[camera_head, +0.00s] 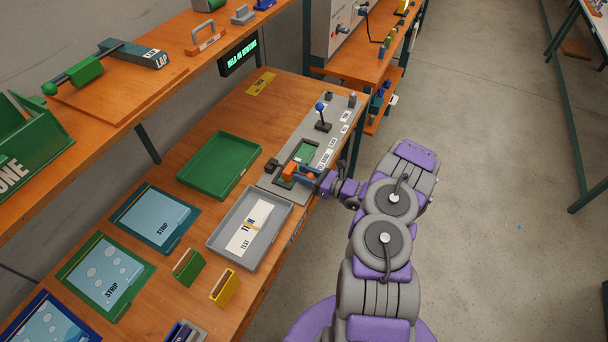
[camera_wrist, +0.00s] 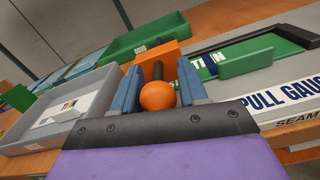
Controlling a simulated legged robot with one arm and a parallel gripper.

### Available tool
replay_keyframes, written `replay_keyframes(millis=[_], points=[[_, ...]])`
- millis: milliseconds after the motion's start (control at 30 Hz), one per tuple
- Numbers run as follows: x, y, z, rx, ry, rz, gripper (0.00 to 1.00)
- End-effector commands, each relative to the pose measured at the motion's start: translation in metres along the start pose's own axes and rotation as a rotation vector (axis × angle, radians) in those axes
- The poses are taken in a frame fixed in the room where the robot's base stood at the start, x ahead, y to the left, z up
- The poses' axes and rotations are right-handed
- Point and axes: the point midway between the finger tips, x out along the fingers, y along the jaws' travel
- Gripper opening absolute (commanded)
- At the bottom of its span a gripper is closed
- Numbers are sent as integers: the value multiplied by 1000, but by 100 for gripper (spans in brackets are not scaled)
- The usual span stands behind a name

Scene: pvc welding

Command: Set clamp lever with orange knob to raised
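The orange knob (camera_wrist: 157,96) of the clamp lever sits between the two blue fingers of my gripper (camera_wrist: 163,88) in the wrist view, close to the palm. The lever's short dark shaft (camera_wrist: 157,70) shows behind the knob, in front of an orange block (camera_wrist: 170,55). The fingers are apart with the knob between them; whether they press on it is unclear. In the head view my gripper (camera_head: 305,173) is at the near end of the grey fixture panel (camera_head: 290,192), beside the orange block (camera_head: 289,169). The knob cannot be made out there, so the lever's angle is unclear.
A green plate (camera_wrist: 247,62) stands right of the lever. A blue-knobbed lever (camera_head: 322,118) rises farther along the panel. A grey tray (camera_head: 278,236) with a strip and a green tray (camera_head: 220,165) lie close by. Open floor lies right of the bench.

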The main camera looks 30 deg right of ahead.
Motion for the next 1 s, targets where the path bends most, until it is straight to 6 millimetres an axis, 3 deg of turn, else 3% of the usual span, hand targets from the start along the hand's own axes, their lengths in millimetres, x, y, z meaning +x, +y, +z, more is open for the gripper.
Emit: replay_keyframes(millis=[433, 833, 1000], points=[[0, -1, 0, -1, 0, -2, 0], [1, -1, 2, -2, 10, -5, 0], [2, 0, 12, -4, 55, -15, 0]])
